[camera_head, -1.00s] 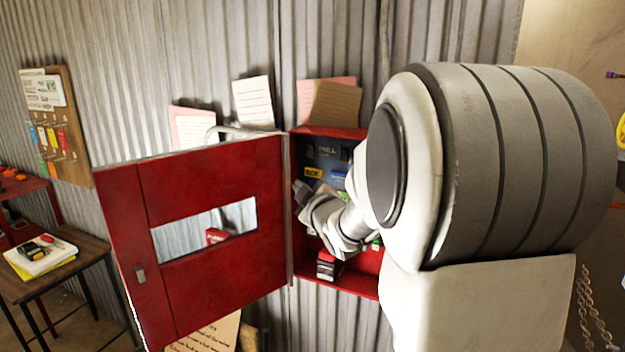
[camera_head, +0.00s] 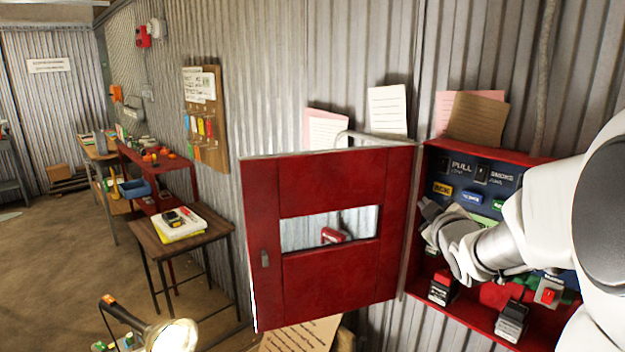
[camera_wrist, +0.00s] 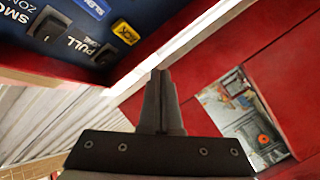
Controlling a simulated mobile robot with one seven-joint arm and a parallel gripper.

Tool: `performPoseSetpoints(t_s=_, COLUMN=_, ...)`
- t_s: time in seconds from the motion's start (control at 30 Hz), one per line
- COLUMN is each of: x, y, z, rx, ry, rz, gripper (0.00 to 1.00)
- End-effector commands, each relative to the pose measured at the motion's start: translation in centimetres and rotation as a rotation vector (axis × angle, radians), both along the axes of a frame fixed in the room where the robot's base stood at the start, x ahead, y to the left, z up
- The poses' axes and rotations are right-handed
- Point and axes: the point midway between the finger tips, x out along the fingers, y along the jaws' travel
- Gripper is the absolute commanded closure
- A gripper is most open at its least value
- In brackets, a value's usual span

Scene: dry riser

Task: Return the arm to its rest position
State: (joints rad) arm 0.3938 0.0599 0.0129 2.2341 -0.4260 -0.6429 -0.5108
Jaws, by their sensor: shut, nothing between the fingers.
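My gripper (camera_wrist: 160,92) shows in the wrist view with its fingers together and nothing between them. It points toward the edge between the red cabinet and its door. In the head view my arm reaches in from the right, and my gripper (camera_head: 428,212) is at the left side of the open red cabinet (camera_head: 470,318), near the hinge side. The cabinet door (camera_head: 335,270) stands wide open to the left. The blue control panel (camera_head: 510,178) inside has labels and switches; it also shows in the wrist view (camera_wrist: 60,40). My arm hides part of the panel.
A small wooden table (camera_head: 205,232) with a notebook (camera_head: 182,226) stands left of the door. A red shelf (camera_head: 158,185) and a key board (camera_head: 208,125) are farther left. A lamp (camera_head: 172,335) is at the lower left. The floor (camera_head: 60,270) at left is open.

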Motion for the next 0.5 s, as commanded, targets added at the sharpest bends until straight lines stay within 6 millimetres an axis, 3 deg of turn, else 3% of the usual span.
performPoseSetpoints(t_s=0.27, x=-5.9, y=3.9, z=-1.3, rx=0.198, ry=0.239, rz=-0.11, gripper=1.0)
performPoseSetpoints(t_s=0.5, x=-14.4, y=8.0, z=-2.9, rx=0.438, ry=0.457, rz=-0.227, gripper=1.0)
